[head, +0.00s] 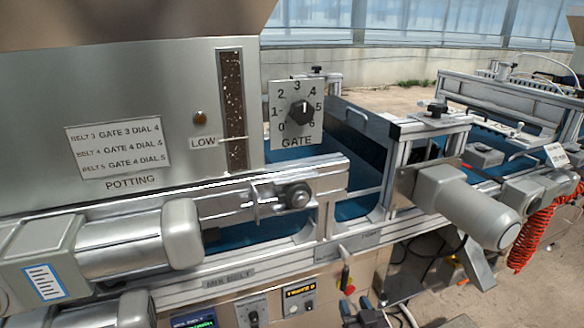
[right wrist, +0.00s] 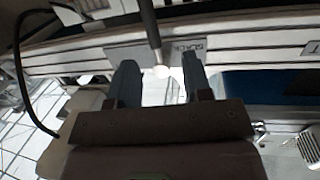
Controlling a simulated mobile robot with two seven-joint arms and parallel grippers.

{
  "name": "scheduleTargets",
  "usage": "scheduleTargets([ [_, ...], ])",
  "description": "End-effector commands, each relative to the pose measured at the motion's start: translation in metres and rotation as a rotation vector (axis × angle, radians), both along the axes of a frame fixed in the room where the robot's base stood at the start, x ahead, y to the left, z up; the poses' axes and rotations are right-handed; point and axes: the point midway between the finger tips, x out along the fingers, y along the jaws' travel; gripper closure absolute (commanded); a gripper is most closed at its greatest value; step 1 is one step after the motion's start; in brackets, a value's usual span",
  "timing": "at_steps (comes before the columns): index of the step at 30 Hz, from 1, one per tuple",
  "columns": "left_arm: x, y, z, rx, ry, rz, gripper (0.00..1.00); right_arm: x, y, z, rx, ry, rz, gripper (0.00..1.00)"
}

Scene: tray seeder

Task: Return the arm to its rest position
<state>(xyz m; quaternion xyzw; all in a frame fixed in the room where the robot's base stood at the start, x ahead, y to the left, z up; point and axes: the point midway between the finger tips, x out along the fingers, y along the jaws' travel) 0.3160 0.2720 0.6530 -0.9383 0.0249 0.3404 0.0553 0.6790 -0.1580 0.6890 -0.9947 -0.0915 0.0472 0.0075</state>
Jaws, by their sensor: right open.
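My right gripper (head: 355,304) shows only in part at the bottom edge of the head view, below the machine's front rail. Its two dark fingers point up and are apart. In the right wrist view the gripper (right wrist: 158,76) is open, with a gap between the fingers. A dark rod with a pale round tip (right wrist: 161,71) appears between the fingertips in that view; I cannot tell whether they touch it. No held object shows. The rest of my right arm is mostly out of the picture. My left gripper is not in view.
The potting machine's steel panel (head: 130,75), gate dial (head: 299,112) and blue belt (head: 265,236) stand ahead. A grey motor (head: 468,207) juts out right of my gripper. A red coiled hose (head: 532,232) hangs at right.

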Motion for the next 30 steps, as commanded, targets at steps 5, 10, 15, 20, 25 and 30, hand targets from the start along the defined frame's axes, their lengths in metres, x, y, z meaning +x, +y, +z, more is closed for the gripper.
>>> scheduleTargets([
  [5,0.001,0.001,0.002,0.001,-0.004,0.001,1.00,-0.026,-0.012,0.024,-0.030,0.045,-0.001,0.55],
  [10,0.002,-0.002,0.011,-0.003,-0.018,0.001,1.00,-0.063,-0.028,0.036,-0.057,0.102,-0.015,0.55],
  [15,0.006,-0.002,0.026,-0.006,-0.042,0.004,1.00,-0.118,-0.049,0.047,-0.092,0.176,-0.038,0.55],
  [20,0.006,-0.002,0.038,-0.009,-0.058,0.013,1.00,-0.177,-0.069,0.055,-0.118,0.251,-0.065,0.55],
  [25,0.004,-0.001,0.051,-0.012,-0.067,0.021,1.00,-0.241,-0.088,0.060,-0.145,0.325,-0.092,0.55],
  [30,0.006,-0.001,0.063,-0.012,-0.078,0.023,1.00,-0.301,-0.101,0.058,-0.157,0.401,-0.115,0.55],
])
